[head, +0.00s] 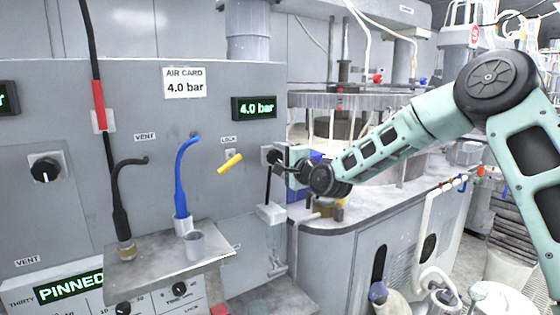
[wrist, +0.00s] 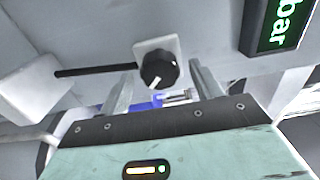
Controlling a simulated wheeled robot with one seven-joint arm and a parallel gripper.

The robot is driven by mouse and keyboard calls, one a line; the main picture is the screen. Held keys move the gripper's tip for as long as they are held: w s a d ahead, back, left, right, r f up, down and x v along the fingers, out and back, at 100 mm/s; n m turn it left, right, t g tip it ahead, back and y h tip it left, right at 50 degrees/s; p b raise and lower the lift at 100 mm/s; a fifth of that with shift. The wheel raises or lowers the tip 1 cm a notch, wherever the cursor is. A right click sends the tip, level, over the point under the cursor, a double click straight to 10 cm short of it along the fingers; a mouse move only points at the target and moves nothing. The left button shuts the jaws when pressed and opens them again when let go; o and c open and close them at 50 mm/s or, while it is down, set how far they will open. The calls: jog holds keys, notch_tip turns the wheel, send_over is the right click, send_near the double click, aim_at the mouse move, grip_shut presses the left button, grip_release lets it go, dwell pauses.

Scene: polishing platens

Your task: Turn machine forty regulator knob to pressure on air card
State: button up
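The air card (head: 184,83) on the grey panel reads 4.0 bar. The green display (head: 254,108) right of it also reads 4.0 bar, and its edge shows in the wrist view (wrist: 275,27). Below that display is a black regulator knob on a pale plate (head: 268,154), partly hidden by my gripper (head: 284,166) in the head view. In the wrist view the knob (wrist: 158,71) shows a white pointer mark toward the lower left. My gripper (wrist: 162,80) is open, one finger on each side of the knob, with gaps showing between fingers and knob.
A yellow lever (head: 230,163) under a LOCK label sticks out left of the knob. Blue (head: 183,180) and black hoses hang there. Another knob (head: 45,168) is at far left.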

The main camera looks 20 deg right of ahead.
jog(key=b+v, duration=0.3)
jog(key=v, duration=1.4)
jog(key=shift+s, duration=0.2)
jog(key=s+a+f+n+g, duration=0.9)
jog(key=s+a+f+n, duration=0.2)
jog(key=s+a, duration=0.1)
jog(key=s+f+n+g+h, duration=0.1)
jog(key=s+n+g, duration=0.3)
jog(key=s, duration=0.7)
jog(key=s+f+n+g+h, duration=0.2)
jog(key=s+n+g+h, duration=0.2)
jog(key=s+n, duration=0.3)
jog(key=s, duration=0.5)
jog(key=shift+s+f, duration=0.2)
jog(key=shift+s, duration=0.1)
jog(key=shift+a, duration=0.2)
